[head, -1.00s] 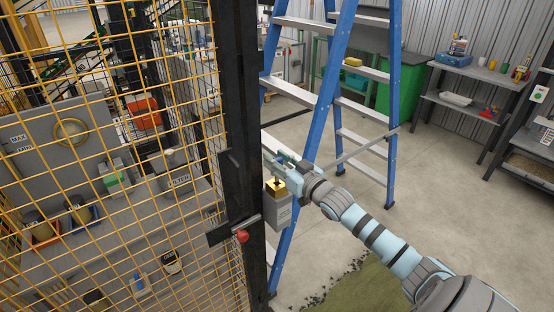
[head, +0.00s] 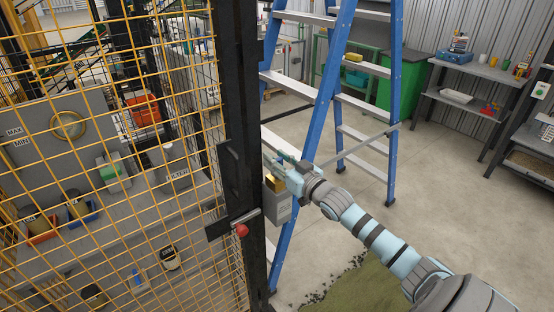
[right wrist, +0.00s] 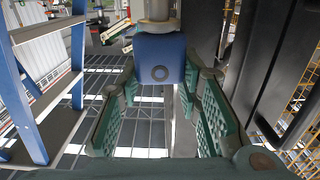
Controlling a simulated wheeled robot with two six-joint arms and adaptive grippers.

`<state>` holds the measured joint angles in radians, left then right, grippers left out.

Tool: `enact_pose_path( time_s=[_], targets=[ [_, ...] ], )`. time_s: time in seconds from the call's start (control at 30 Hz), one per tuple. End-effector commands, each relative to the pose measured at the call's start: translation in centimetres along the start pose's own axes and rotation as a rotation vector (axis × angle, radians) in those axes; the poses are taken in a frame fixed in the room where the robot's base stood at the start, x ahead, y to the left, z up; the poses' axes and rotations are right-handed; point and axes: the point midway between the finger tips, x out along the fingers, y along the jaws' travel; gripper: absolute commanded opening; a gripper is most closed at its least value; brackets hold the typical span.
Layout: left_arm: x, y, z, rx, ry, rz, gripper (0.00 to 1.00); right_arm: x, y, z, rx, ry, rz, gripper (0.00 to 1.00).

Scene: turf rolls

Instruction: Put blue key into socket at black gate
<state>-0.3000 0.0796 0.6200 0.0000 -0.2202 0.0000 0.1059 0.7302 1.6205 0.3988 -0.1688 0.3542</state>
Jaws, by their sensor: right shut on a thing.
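My right gripper (head: 281,166) is at the black gate post (head: 228,70), just above a grey box (head: 279,208) with a yellow part (head: 273,181) on top. In the right wrist view its green fingers (right wrist: 160,80) are shut on a blue block with a round mark, the blue key (right wrist: 160,58). A pale cylindrical piece (right wrist: 157,10) shows beyond the key. The socket opening is hidden, and I cannot tell whether the key touches it or sits in it. My left gripper is not in view.
A blue stepladder (head: 325,110) stands close behind my right arm. Yellow mesh fencing (head: 110,130) fills the left. A latch with a red knob (head: 242,231) sits on the gate below the box. Open floor (head: 450,215) lies to the right.

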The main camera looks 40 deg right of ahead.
Motion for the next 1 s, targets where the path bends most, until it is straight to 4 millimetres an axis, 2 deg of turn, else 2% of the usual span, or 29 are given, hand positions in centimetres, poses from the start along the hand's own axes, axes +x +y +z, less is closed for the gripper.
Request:
enact_pose_path(
  time_s=[0.63, 0.67, 0.8, 1.0],
  targets=[
    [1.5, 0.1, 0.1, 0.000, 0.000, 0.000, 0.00, 0.0, 0.0, 1.7, -0.001, 0.000, 0.000, 0.00],
    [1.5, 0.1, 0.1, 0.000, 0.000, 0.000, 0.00, 0.0, 0.0, 1.7, -0.001, 0.000, 0.000, 0.33],
    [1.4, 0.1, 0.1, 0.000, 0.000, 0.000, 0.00, 0.0, 0.0, 1.6, 0.000, 0.000, 0.000, 0.55],
    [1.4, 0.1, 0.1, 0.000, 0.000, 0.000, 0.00, 0.0, 0.0, 1.6, 0.000, 0.000, 0.000, 0.55]
  ],
)
